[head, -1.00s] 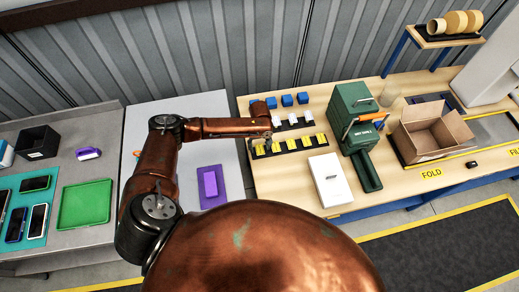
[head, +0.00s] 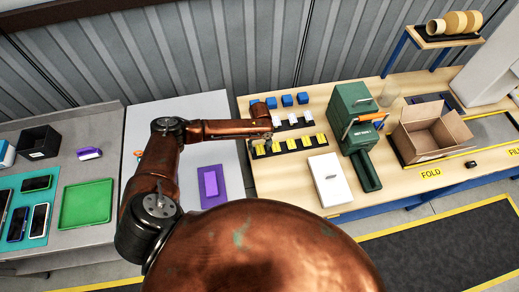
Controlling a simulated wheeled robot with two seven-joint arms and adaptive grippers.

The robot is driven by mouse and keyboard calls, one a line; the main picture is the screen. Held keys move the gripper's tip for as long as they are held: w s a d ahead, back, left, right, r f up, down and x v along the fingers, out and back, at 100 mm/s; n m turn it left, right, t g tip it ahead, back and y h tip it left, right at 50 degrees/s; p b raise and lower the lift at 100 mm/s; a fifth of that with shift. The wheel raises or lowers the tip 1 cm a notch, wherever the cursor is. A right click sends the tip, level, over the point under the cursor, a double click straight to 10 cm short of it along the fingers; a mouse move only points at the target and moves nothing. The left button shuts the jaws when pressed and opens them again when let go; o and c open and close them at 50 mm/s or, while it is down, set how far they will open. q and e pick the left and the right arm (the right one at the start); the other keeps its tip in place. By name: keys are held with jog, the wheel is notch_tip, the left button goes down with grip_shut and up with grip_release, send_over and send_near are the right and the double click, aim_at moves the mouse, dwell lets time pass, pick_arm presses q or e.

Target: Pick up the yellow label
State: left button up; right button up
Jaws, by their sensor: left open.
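Several yellow labels (head: 289,144) stand in a row on a dark strip on the wooden table, behind a white flat box. My left arm reaches in over the middle table, and its gripper (head: 268,134) is over the left end of the label row, just behind the labels. The gripper is open. Its fingertips are small and mostly hidden by the arm's end, and I cannot tell whether they touch a label. My right gripper is not in view.
Blue blocks (head: 287,101) and white pieces (head: 293,121) stand in rows behind the labels. A green machine (head: 352,105), a white box (head: 329,179) and an open carton (head: 430,133) are to the right. A purple mat (head: 213,199) lies left on the grey table.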

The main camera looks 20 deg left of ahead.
pick_arm(q)
jog(key=shift+c, duration=0.2)
jog(key=c, duration=0.7)
jog(key=shift+c, duration=0.2)
